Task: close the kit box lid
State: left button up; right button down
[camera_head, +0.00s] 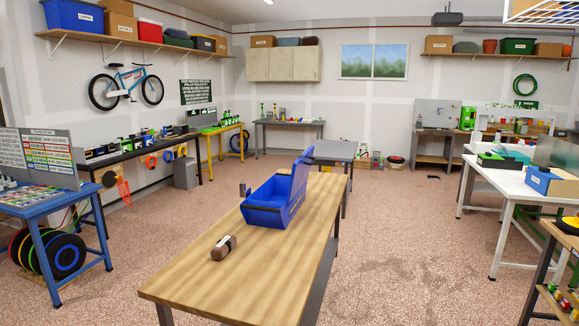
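The blue kit box (265,216) stands upright on the wooden workbench (190,280), toward its far end. Its blue lid (300,178) is open and stands raised along the box's right side. The box's inside shows only in part, and I cannot make out anything in it. Neither of my grippers is in view.
A brown and dark block-like object (223,247) lies on the workbench in front of the box. A small grey object (242,190) shows at the box's far left. A grey table (333,151) stands behind the workbench.

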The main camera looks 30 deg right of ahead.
aim_at(302, 168)
jog(key=i+l+u, duration=0.1)
jog(key=l, duration=0.25)
jog(key=i+l+u, duration=0.1)
jog(key=i+l, duration=0.2)
jog(key=i+l+u, duration=0.15)
jog(key=l, duration=0.3)
jog(key=i+l+u, duration=0.1)
jog(key=l, duration=0.3)
jog(key=i+l, duration=0.15)
jog(key=l, duration=0.2)
jog(key=i+l, duration=0.15)
jog(key=l, duration=0.2)
jog(key=i+l, duration=0.15)
jog(key=l, duration=0.2)
jog(key=i+l, duration=0.15)
jog(key=l, duration=0.25)
jog(key=i+l, duration=0.15)
jog(key=l, duration=0.2)
jog(key=i+l, duration=0.15)
jog(key=l, duration=0.2)
